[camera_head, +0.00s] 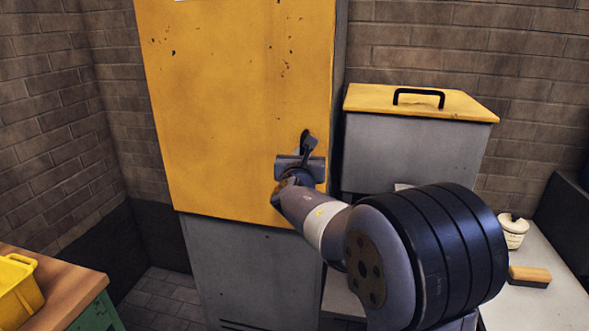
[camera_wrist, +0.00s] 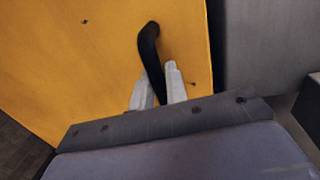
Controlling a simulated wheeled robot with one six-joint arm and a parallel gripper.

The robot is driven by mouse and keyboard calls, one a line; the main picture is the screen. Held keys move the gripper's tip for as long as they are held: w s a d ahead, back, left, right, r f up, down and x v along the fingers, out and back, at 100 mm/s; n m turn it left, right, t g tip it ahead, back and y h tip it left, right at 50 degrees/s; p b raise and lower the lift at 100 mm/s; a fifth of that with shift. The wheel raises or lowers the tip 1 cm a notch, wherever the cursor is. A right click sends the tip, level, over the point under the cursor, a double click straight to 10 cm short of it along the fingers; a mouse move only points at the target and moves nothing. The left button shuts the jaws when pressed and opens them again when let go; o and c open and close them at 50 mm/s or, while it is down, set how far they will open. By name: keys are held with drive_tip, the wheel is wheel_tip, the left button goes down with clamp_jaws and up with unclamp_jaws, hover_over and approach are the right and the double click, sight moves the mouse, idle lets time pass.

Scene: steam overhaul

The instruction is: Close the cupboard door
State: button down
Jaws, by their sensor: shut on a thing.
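The cupboard door (camera_head: 235,95) is a tall yellow panel with dark chips in its paint, on a grey cupboard body (camera_head: 245,270). In the head view it looks nearly or fully flush with the body; I cannot tell whether a gap is left. Its black curved handle (camera_wrist: 149,45) sits near the door's right edge. My gripper (camera_wrist: 158,88) is shut on the handle, one pale finger on each side of it. In the head view my gripper (camera_head: 303,158) is at the door's lower right, and my arm hides part of that area.
A grey bin (camera_head: 410,155) with a yellow lid (camera_head: 370,98) stands right of the cupboard. A bench at the right holds a white pot (camera_head: 514,232) and a brush (camera_head: 529,277). A wooden table (camera_head: 70,285) with a yellow crate (camera_head: 18,295) is at lower left.

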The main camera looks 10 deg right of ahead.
drive_tip(key=shift+w+d+r, duration=0.2)
drive_tip(key=shift+w+d, duration=0.05)
drive_tip(key=shift+w, duration=0.05)
drive_tip(key=shift+w+r, duration=0.1)
drive_tip(key=c, duration=1.8)
unclamp_jaws()
drive_tip(key=shift+w+d, duration=0.1)
drive_tip(key=shift+w, duration=0.05)
drive_tip(key=shift+o, duration=0.2)
drive_tip(key=shift+w+f, duration=0.1)
drive_tip(key=shift+f, duration=0.1)
drive_tip(key=b+v, duration=0.1)
drive_tip(key=v, duration=1)
drive_tip(key=shift+b, duration=0.35)
drive_tip(key=shift+w+d, duration=0.1)
